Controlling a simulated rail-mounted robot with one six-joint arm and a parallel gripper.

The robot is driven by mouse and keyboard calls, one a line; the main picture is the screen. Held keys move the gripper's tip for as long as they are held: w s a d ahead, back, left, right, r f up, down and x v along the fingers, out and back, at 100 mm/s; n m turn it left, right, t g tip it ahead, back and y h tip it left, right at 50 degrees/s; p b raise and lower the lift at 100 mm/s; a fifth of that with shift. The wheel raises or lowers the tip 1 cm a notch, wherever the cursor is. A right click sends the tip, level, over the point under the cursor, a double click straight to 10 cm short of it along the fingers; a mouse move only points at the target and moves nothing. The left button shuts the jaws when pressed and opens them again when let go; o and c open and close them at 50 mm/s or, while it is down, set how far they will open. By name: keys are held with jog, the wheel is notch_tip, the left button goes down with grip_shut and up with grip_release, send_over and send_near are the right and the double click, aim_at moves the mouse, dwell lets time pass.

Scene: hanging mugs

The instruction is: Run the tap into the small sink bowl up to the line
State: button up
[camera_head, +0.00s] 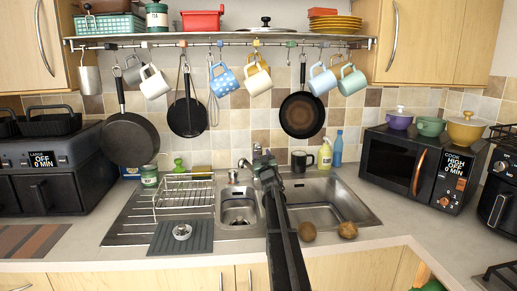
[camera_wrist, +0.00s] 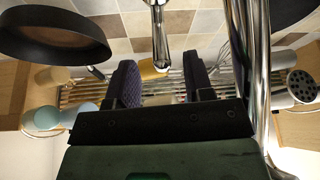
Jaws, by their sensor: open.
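The small sink bowl (camera_head: 238,216) is the left, narrower steel basin in the camera_head view. I cannot make out a line or any water in it. My gripper (camera_head: 263,160) is above the back of the sink, and my arm covers much of the tap area. In the camera_wrist view my gripper (camera_wrist: 162,84) has its dark fingers wide apart, with nothing between them. A large chrome pipe (camera_wrist: 256,60), seemingly the tap spout, rises close beside the right finger. A smaller chrome piece (camera_wrist: 158,35), perhaps the tap lever, shows beyond the fingers.
The larger basin (camera_head: 335,203) is to the right, with two brown round things (camera_head: 347,230) at its front edge. A wire dish rack (camera_head: 185,193) stands left. A black mug (camera_head: 301,161) and bottles (camera_head: 338,150) stand behind the sink. Pans (camera_head: 302,115) and mugs hang above.

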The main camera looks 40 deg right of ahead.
aim_at(259, 146)
jog(key=p+x, duration=0.2)
jog(key=x, duration=0.4)
jog(key=shift+w, duration=0.15)
jog(key=shift+c, duration=0.3)
